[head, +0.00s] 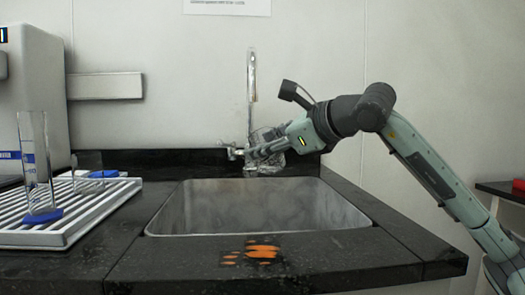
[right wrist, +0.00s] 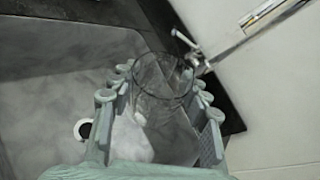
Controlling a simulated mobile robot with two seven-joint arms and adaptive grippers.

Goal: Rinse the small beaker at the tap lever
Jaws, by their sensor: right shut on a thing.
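My right gripper (head: 262,150) reaches in from the right over the back of the sink. It is shut on a small clear beaker (head: 272,134), which is held beside the tap. In the right wrist view the beaker (right wrist: 163,92) sits between the two fingers, with its round rim close to the tap's metal fitting. The tap (head: 251,78) rises behind the sink, with its lever (head: 234,151) low at the left of the gripper. The tap also shows in the right wrist view (right wrist: 201,58). I see no clear water stream. My left gripper is out of view.
A steel sink (head: 255,212) is set in a black counter (head: 120,262). On the left a white ribbed rack (head: 92,207) holds a tall glass cylinder (head: 34,150) with a blue base and another glass vessel (head: 90,163). Orange marks (head: 262,251) lie on the front edge.

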